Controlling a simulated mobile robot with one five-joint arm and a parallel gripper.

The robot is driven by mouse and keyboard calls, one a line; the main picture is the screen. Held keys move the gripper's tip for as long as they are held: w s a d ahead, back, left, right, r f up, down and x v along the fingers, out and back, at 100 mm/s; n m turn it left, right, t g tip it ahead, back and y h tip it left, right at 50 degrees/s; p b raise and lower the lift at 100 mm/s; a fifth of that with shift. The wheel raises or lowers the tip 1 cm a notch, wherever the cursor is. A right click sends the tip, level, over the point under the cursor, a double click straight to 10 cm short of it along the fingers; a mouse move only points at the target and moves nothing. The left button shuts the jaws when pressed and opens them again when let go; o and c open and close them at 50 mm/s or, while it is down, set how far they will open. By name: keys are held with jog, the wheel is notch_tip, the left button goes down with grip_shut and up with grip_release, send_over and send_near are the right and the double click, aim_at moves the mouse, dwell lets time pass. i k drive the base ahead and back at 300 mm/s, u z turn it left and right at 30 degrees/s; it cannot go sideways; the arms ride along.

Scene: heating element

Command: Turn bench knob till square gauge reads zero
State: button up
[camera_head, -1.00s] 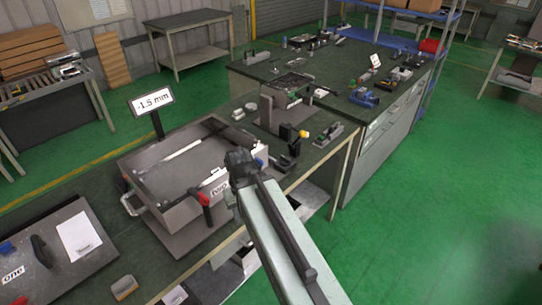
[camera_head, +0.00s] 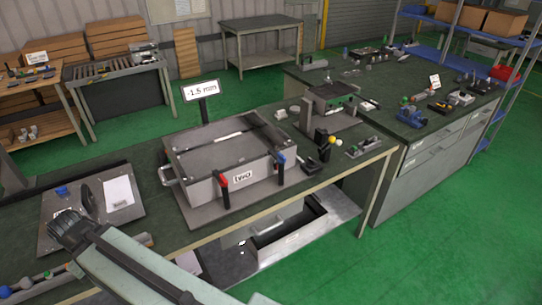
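A white rectangular display (camera_head: 201,90) on a black post reads -1.5 mm. It stands behind a grey open-topped metal box (camera_head: 190,189) labelled "two". A red-topped black handle (camera_head: 223,182) and a blue-topped one (camera_head: 281,158) stand at the box's front. A small yellow ball (camera_head: 331,141) shows on the black fixture to its right. I cannot tell which of these is the bench knob. My gripper (camera_head: 66,230) is at the lower left, near the front of a flat plate, apart from the box. Its fingers are too dark and small to read.
The flat grey plate (camera_head: 125,214) with a black upright and a white sheet lies left of the box. A tray fixture (camera_head: 328,98) stands behind right. Drawers (camera_head: 432,150) and a blue-shelved rack bound the right. Green floor is free at the lower right.

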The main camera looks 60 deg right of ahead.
aim_at(311, 164)
jog(key=u, duration=0.55)
jog(key=k, duration=1.65)
jog(key=z, duration=0.6)
jog(key=i, duration=0.85)
jog(key=u, duration=0.05)
